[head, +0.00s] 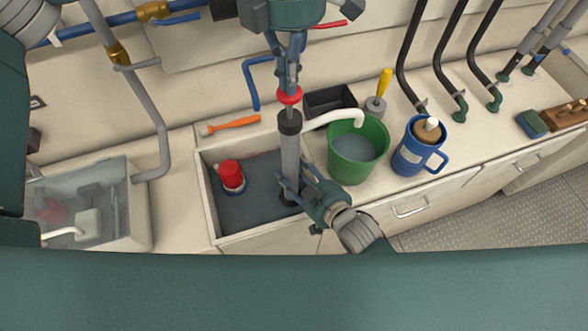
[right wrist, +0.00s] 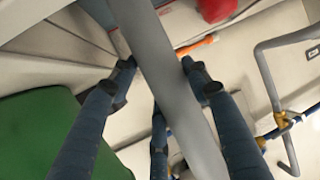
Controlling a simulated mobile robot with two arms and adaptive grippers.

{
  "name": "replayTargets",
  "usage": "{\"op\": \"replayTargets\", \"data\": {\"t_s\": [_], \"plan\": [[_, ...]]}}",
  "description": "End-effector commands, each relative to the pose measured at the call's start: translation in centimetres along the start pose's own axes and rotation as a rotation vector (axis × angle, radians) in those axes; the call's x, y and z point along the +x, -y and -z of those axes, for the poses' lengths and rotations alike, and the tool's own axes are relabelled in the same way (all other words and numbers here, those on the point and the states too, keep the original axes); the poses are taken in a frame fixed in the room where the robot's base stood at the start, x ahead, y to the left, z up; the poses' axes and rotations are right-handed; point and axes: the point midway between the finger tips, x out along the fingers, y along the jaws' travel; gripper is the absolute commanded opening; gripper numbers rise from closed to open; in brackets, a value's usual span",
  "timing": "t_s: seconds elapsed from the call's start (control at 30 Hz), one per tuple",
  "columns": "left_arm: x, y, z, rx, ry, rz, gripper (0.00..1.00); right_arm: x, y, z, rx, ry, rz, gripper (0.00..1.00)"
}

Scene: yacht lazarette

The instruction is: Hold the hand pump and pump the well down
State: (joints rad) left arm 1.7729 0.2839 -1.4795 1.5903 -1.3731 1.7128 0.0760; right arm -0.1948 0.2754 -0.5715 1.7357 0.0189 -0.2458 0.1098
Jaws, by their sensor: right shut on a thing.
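The hand pump (head: 290,158) stands upright in the well (head: 207,195), a square recess with dark water at its bottom. Its grey barrel has a black collar and a red handle (head: 289,96) on top. Its white spout (head: 335,116) reaches over the green bucket (head: 376,138), which holds some liquid. My right gripper (head: 287,192) is shut on the lower barrel; the right wrist view shows the barrel (right wrist: 170,80) between its fingers. My left gripper (head: 288,84) points down at the handle, its fingers close together; whether they grip it is unclear.
A red-topped container (head: 231,177) is in the well. An orange tool (head: 234,124) lies behind it. A black tray (head: 330,100), yellow-handled tool (head: 383,85) and blue mug (head: 412,155) crowd the bucket. A clear box (head: 130,205) stands at left, hoses (head: 447,70) at right.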

Motion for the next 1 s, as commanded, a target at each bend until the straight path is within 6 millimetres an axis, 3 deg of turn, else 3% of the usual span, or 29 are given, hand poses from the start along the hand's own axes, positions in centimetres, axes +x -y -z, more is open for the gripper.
{"op": "replayTargets", "data": {"t_s": [0.47,1.0], "plan": [[-0.4,0.0,0.0,-0.001,0.0,0.0,0.0,0.0,0.1,0.2,0.001,-0.004,0.001,0.1],[-4.6,0.0,0.0,0.0,0.001,-0.001,0.0,0.0,0.0,0.1,0.001,-0.003,0.001,0.1]]}}
